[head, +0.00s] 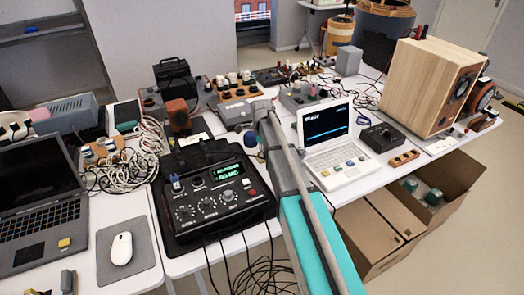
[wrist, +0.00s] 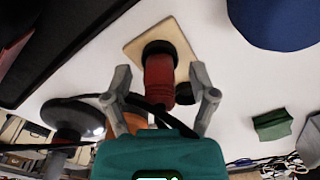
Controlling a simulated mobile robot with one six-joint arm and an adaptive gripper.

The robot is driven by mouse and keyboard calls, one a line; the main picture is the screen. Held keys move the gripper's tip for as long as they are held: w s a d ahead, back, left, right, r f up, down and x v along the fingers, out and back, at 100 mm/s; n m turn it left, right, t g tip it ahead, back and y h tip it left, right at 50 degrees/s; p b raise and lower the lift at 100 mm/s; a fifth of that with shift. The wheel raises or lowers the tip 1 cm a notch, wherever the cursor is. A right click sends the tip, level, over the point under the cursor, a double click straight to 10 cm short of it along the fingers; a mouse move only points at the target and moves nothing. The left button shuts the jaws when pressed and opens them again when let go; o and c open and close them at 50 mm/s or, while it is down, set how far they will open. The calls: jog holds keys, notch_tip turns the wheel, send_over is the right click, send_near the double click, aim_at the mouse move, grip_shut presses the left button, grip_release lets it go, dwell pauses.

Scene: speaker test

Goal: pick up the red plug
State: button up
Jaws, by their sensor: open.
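A dark red cylinder (wrist: 158,78), which looks like the red plug, shows in the wrist view on a pale wooden square plate (wrist: 135,46). It has a black collar at its far end. My gripper (wrist: 160,84) is open, with one finger on either side of the red cylinder in the picture. I see gaps on both sides, and I cannot tell how far above it the fingers are. In the head view my teal arm reaches up over the table, and I cannot make out the red plug or the fingertips there.
A black control box (head: 213,205) stands left of my arm, and a white laptop (head: 335,150) stands close on its right. A wooden speaker box (head: 425,85) is further right. Tangled white cables (head: 130,160) lie at left. In the wrist view a green block (wrist: 272,125) lies at right.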

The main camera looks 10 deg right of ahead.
grip_shut()
dwell(0.3)
jog(key=shift+r, duration=0.2)
notch_tip(320, 180, up, 3)
jog(key=p, duration=0.3)
jog(key=shift+f, duration=0.1)
jog(key=s+r+p, duration=1)
jog(key=s, duration=0.4)
jog(key=shift+s+f, duration=0.1)
jog(key=shift+s, duration=0.05)
dwell(0.6)
